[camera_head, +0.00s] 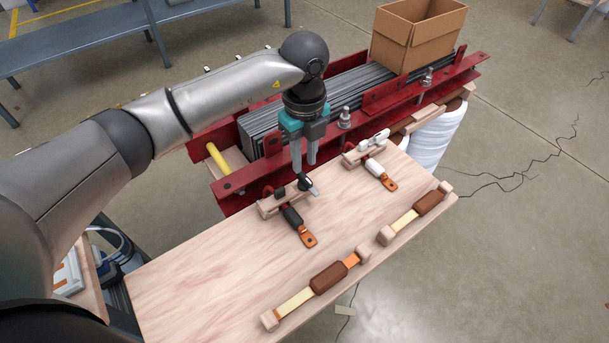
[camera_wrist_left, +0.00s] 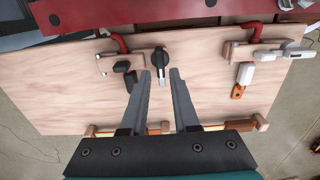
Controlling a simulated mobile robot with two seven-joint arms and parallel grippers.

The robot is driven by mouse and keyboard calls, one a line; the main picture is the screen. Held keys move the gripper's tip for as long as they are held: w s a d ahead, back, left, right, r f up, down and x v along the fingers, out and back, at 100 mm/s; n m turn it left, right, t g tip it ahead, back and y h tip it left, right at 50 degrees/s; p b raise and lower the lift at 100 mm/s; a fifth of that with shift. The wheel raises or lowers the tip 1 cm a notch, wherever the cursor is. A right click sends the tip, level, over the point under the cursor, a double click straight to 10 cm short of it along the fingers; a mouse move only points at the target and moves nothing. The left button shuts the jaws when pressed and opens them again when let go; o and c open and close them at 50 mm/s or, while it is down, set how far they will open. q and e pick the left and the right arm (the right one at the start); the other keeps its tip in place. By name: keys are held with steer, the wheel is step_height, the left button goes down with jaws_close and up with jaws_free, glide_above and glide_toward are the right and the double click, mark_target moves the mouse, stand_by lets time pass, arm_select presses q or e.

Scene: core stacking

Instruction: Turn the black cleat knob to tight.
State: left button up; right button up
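The black cleat knob (camera_head: 305,182) sits at the right end of a wooden cleat (camera_head: 270,205) on the wooden board. In the left wrist view the black knob (camera_wrist_left: 160,58) has a light pointer end toward me. My left gripper (camera_head: 304,170) points down over the knob. Its two fingers are apart, and in the left wrist view the gripper (camera_wrist_left: 161,72) has the knob between its fingertips. Whether the fingers touch the knob cannot be told. A black-sleeved lead (camera_head: 292,216) with a copper lug runs out of the cleat. My right gripper is not in view.
A second cleat with a white lever (camera_head: 375,141) and a white-sleeved lead (camera_head: 376,168) stands to the right. Brown-wrapped bars (camera_head: 330,277) lie along the board's front. The red-clamped core (camera_head: 340,90) and a cardboard box (camera_head: 418,35) are behind. The board's left part is clear.

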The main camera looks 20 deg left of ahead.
mark_target(305, 176)
arm_select(q)
step_height(305, 176, down, 3)
steer(key=shift+f+b, duration=0.15)
steer(key=shift+b, duration=0.35)
steer(key=shift+f+b, duration=0.3)
steer(key=shift+f, duration=0.65)
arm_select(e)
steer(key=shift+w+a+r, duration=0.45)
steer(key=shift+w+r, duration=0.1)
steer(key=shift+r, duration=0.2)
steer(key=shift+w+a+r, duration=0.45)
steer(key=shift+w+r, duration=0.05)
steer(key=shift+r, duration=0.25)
arm_select(q)
jaws_close()
